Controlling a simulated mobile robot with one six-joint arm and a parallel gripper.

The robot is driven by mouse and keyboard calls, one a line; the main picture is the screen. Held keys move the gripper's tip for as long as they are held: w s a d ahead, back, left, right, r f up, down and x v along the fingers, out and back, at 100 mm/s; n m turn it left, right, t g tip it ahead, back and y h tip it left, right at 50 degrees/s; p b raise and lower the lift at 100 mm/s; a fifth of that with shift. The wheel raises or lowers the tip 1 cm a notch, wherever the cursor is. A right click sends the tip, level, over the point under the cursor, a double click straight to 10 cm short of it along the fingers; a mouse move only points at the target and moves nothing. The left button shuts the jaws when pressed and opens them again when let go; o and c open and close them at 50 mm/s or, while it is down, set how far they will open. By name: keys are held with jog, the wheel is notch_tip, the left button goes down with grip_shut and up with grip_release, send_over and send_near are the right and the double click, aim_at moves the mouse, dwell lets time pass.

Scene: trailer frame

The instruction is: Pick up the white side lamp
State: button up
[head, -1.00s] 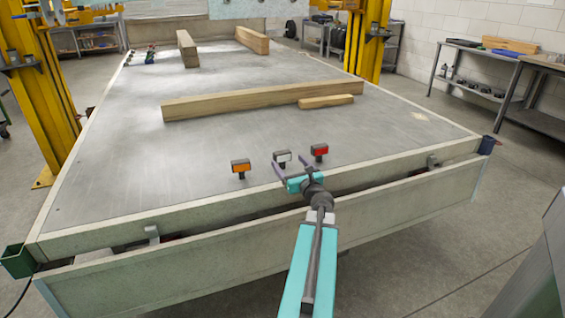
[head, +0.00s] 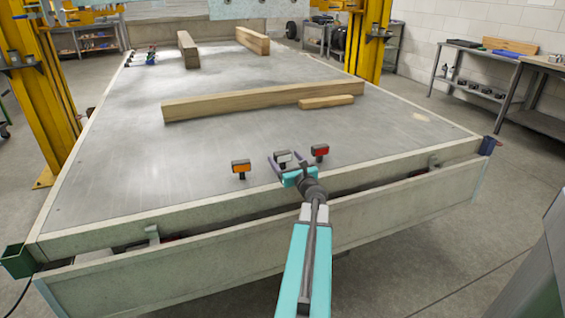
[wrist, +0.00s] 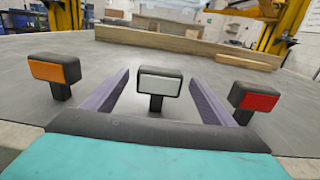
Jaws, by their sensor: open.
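The white side lamp (head: 282,157) stands upright on the trailer bed near its front edge, between an orange lamp (head: 241,168) on the left and a red lamp (head: 320,152) on the right. My gripper (head: 281,156) is open at the white lamp, low over the bed. In the wrist view the white lamp (wrist: 159,86) shows centred between the two purple fingers of my gripper (wrist: 157,88), with a gap on each side. The orange lamp (wrist: 56,73) is outside the left finger and the red lamp (wrist: 253,99) outside the right finger.
A long wooden beam (head: 260,101) and a short wood block (head: 326,102) lie behind the lamps. More beams (head: 252,40) lie farther back. The raised frame edge (head: 230,205) runs below my arm. The bed left of the orange lamp is clear.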

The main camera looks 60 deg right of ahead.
jog(key=shift+x, duration=1.45)
jog(key=c, duration=1.3)
jog(key=shift+r, duration=0.15)
jog(key=shift+c, duration=0.2)
